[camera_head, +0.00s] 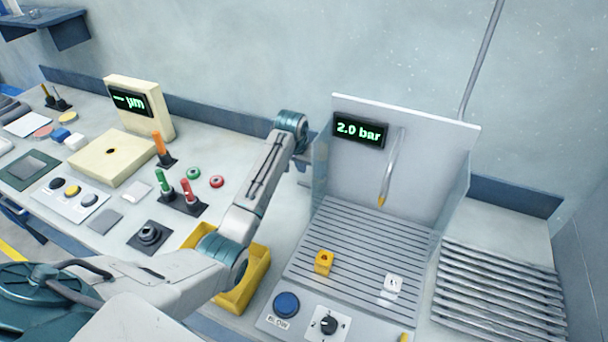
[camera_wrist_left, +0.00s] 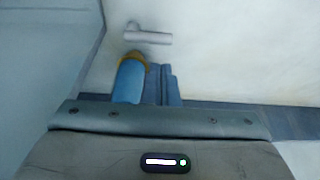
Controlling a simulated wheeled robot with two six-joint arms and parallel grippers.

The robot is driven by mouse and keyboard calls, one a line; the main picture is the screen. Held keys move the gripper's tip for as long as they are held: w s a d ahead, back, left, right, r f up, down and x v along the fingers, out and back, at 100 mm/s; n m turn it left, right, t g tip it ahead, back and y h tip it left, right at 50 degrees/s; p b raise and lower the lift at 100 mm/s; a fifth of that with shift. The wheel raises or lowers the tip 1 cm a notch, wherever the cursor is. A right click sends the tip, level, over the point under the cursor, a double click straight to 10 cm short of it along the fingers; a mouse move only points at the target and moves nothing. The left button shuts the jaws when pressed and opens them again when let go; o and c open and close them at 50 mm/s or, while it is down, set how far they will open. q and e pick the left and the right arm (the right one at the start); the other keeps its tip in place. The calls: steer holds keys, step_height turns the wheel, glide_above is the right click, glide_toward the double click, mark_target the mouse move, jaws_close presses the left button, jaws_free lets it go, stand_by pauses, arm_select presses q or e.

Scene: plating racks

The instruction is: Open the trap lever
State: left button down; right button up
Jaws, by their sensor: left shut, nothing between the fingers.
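In the left wrist view, a grey bar-like handle (camera_wrist_left: 148,36), which looks like the trap lever, shows against the pale wall. Below it is a blue cylinder (camera_wrist_left: 128,82) with a yellow-orange rim, apparently the trap's body. My left gripper (camera_wrist_left: 163,85) is shut and empty. Its fingers are beside the cylinder, to its right in the picture, and below the handle. Whether they touch the cylinder, I cannot tell. In the head view my left arm reaches to the left side of the booth, and the trap cannot be made out. My right gripper is not in view.
The booth (camera_head: 420,152) has a clear side panel, a "2.0 bar" display (camera_head: 360,130) and a slatted floor (camera_head: 350,240) with a yellow block (camera_head: 323,262). A yellow tray (camera_head: 258,272) lies under my arm. Green and red handles (camera_head: 187,189) stand left of it.

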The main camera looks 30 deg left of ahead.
mark_target(307, 187)
arm_select(q)
steer(key=p+x, duration=0.1)
steer(key=x, duration=0.4)
steer(key=shift+f, duration=0.1)
steer(key=shift+x, duration=0.75)
